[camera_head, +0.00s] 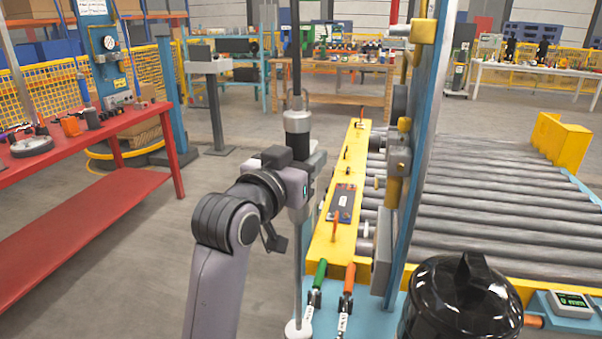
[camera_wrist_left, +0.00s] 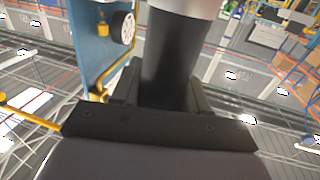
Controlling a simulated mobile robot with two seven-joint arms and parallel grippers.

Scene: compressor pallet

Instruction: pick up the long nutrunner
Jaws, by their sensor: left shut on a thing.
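The long nutrunner (camera_head: 297,121) stands upright in the middle of the head view. It has a black and grey body, a thin shaft running up out of the picture, and a long thin rod below that ends in a pale round foot at the bottom edge. My left gripper (camera_head: 307,177) is shut on its body. In the left wrist view, the nutrunner's dark cylinder (camera_wrist_left: 168,55) sits between the dark jaws (camera_wrist_left: 160,100) of the gripper, which hide part of it. I cannot tell if the foot touches anything. My right gripper is not in view.
A blue post (camera_head: 425,160) and yellow rail (camera_head: 335,225) of a roller conveyor (camera_head: 490,195) stand close right. Green-handled (camera_head: 319,275) and orange-handled (camera_head: 348,280) tools are racked below. A glossy black container (camera_head: 462,305) is front right. A red bench (camera_head: 90,215) is left, with open floor between.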

